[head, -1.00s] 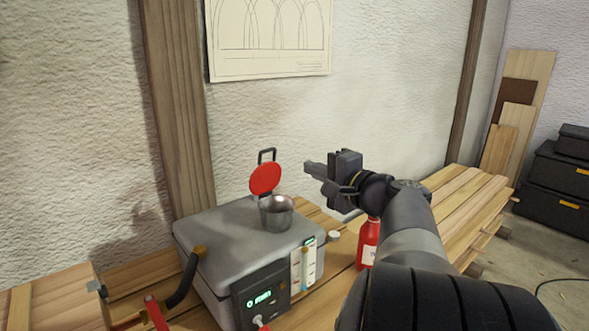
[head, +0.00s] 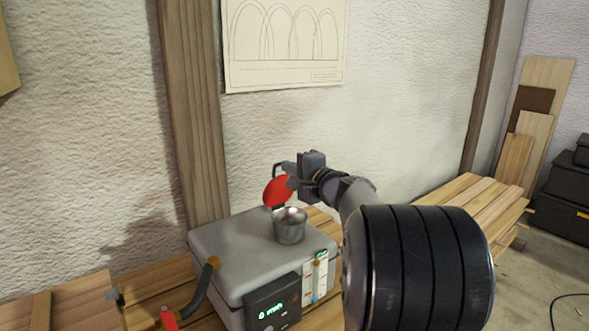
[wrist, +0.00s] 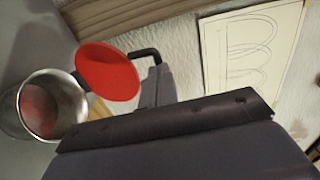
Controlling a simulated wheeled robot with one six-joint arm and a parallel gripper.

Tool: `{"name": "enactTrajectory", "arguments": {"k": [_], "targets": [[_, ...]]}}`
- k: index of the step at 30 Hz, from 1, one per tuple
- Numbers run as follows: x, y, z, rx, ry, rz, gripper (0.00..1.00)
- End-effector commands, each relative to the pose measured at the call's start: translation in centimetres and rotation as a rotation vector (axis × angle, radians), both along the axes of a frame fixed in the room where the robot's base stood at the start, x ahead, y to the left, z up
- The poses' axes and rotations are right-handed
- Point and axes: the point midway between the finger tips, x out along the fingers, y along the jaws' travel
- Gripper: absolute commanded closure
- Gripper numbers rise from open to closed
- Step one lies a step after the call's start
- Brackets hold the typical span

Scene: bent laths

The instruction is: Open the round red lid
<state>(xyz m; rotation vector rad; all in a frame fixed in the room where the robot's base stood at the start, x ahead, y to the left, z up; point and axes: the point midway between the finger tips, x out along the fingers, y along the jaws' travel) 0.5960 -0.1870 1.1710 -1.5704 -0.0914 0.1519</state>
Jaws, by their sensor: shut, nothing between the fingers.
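The round red lid (head: 277,191) stands raised, tilted up on the back side of a steel cup-shaped neck (head: 290,229) on top of the grey box (head: 232,241). The neck's mouth is uncovered. The lid's dark handle (head: 278,168) sticks up above it. My gripper (head: 284,168) is shut and empty, right at the lid's upper edge by the handle; I cannot tell whether it touches. In the wrist view the red lid (wrist: 108,72), the handle (wrist: 146,55) and the open neck (wrist: 50,105) show, with my finger (wrist: 156,88) close beside the lid and handle.
The grey box stands on a wooden bench (head: 150,290) and carries a green-lit display (head: 271,311) and a dark hose (head: 204,285). A wooden post (head: 193,120) and a rough wall with an arch drawing (head: 285,40) stand behind. Planks (head: 475,205) lie to the right.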

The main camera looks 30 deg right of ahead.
Motion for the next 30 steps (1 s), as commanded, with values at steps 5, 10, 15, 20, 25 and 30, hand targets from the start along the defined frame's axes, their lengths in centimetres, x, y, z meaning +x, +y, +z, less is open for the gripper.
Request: {"name": "enactTrajectory", "arguments": {"k": [5,10,15,20,25,30], "targets": [[0.0,0.0,0.0,0.0,0.0,0.0,1.0],[0.2,0.0,0.4,-0.001,0.016,0.001,1.0],[1.0,0.2,1.0,-0.008,0.071,0.003,1.0],[1.8,0.3,1.2,-0.017,0.128,0.003,1.0],[2.6,0.4,1.4,-0.026,0.185,0.003,1.0],[3.5,0.6,1.5,-0.034,0.24,0.003,1.0]]}}
